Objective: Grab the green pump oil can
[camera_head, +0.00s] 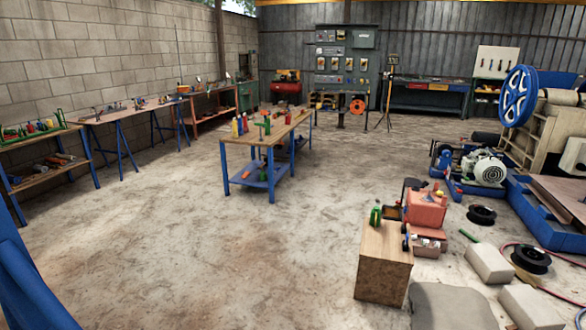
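A small green can-like object (376,215) stands upright on top of a wooden box (384,275) in the right half of the view, near its left back part; it looks like the green pump oil can, but its details are too small to be sure. Other green items stand on the middle workbench (258,152) and on the left shelf (20,133); I cannot tell whether any of them is an oil can. My gripper is not in view.
A red machine (425,210) stands right behind the box. Black spools (482,214), pale blocks (488,262) and a red hose lie to its right, before the blue-wheeled crusher (518,96). The concrete floor (200,255) left of the box is clear.

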